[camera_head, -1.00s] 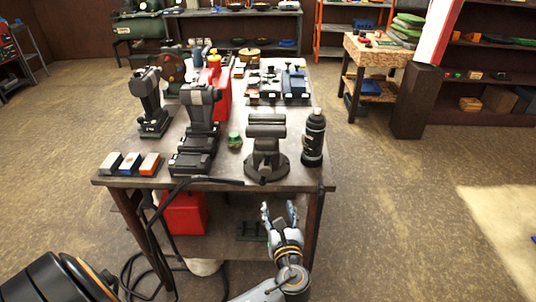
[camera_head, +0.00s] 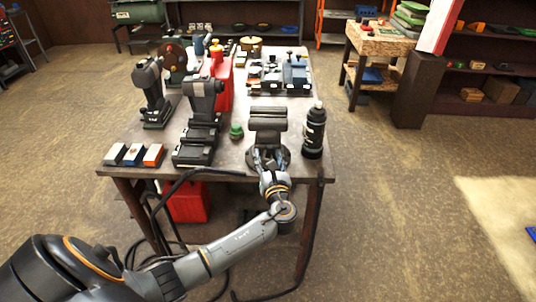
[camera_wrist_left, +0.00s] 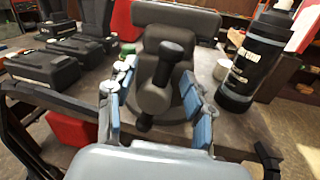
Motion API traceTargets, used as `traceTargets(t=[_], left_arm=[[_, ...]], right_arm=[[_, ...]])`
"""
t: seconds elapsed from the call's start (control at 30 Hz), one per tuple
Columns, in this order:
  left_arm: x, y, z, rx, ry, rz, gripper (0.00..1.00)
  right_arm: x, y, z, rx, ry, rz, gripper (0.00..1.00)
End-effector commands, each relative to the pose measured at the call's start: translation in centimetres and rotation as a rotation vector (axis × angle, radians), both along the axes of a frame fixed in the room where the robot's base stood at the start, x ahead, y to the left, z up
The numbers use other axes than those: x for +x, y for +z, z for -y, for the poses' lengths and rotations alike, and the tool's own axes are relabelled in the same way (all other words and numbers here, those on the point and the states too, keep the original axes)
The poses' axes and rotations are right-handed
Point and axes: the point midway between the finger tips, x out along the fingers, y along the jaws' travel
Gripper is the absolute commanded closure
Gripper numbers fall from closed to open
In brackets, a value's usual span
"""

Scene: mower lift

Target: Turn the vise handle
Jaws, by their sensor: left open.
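The dark grey vise (camera_head: 267,122) stands at the front edge of the workbench, and its jaws and round base show in the head view. In the left wrist view the vise (camera_wrist_left: 185,22) fills the upper middle. Its dark handle (camera_wrist_left: 167,62) stands out toward the camera, tilted slightly from vertical. My left gripper (camera_head: 268,160) is at the front of the vise. In the left wrist view the open left gripper (camera_wrist_left: 155,105) has one blue-padded finger on each side of the handle and its hub, with gaps visible. The handle is hidden in the head view.
A black bottle (camera_head: 314,133) stands close to the right of the vise. A small green object (camera_head: 236,131) and black power tools (camera_head: 200,125) stand to the left. Red, white and blue blocks (camera_head: 134,155) lie at the front left. A black cable hangs over the front edge.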

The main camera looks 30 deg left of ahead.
Motion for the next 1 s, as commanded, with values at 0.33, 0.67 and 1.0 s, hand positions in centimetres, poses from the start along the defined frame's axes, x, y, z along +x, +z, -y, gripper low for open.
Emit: traceTargets(t=[0.33,0.67,1.0], left_arm=[[0.38,-0.06,-0.37,-0.001,-0.001,-0.001,0.48],[0.36,-0.07,-0.36,-0.001,0.000,-0.001,0.99],[0.27,-0.20,-0.42,-0.016,0.001,0.004,1.00]], right_arm=[[0.21,0.09,-0.01,0.001,0.000,0.003,0.60],[0.22,0.09,-0.08,0.001,0.002,0.003,0.60],[0.21,0.13,-0.43,0.006,0.003,0.003,0.60]])
